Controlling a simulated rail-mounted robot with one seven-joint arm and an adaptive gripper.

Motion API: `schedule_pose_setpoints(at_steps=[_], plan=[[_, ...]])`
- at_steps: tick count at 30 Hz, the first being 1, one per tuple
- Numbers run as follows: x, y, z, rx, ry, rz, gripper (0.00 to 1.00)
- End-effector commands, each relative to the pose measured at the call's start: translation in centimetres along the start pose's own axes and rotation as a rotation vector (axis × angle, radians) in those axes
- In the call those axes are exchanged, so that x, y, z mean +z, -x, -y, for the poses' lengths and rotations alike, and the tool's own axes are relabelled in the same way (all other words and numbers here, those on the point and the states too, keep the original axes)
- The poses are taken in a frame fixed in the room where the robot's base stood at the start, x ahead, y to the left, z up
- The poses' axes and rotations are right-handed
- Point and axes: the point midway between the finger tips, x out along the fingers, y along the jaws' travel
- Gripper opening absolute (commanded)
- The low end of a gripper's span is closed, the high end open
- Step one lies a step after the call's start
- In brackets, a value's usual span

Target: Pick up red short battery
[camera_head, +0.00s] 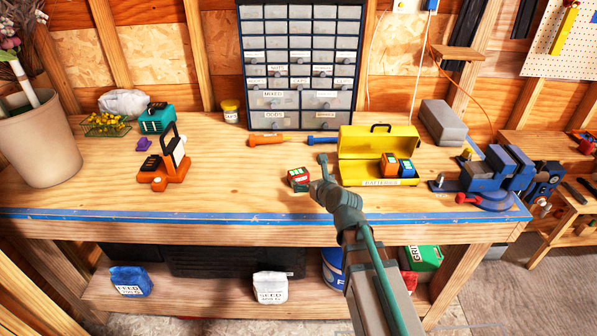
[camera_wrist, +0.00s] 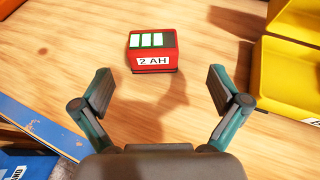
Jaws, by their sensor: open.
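The red short battery (camera_head: 298,179) lies on the workbench, left of the yellow box. In the wrist view the red battery (camera_wrist: 153,52) shows a "2 AH" label on its near face and a white and green bar pattern on top. My gripper (camera_wrist: 163,88) is open and empty. Its two fingers stand apart, and the battery is ahead of them, roughly centred between them. In the head view my gripper (camera_head: 322,170) is just right of the battery, with its fingers hard to make out.
A yellow toolbox (camera_head: 378,145) labelled "BATTERIES" holds an orange battery (camera_head: 389,166) and a blue battery (camera_head: 406,168), close right of my gripper. A blue vise (camera_head: 490,175) sits at the right. An orange-and-black device (camera_head: 165,165) stands at the left. The bench between is mostly clear.

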Motion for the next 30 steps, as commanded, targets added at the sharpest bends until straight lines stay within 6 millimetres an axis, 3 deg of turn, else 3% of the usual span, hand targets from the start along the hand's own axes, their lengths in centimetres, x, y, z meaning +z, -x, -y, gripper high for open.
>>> schedule_pose_setpoints(at_steps=[9,17,25,30], plan=[[0.2,-4.5,0.0,0.001,0.000,-0.002,0.98],[0.4,-5.9,-0.2,0.001,0.002,-0.001,0.98],[0.9,-9.5,-0.7,0.000,0.002,-0.002,0.98],[0.7,-10.4,-0.8,0.000,0.002,-0.002,0.98]])
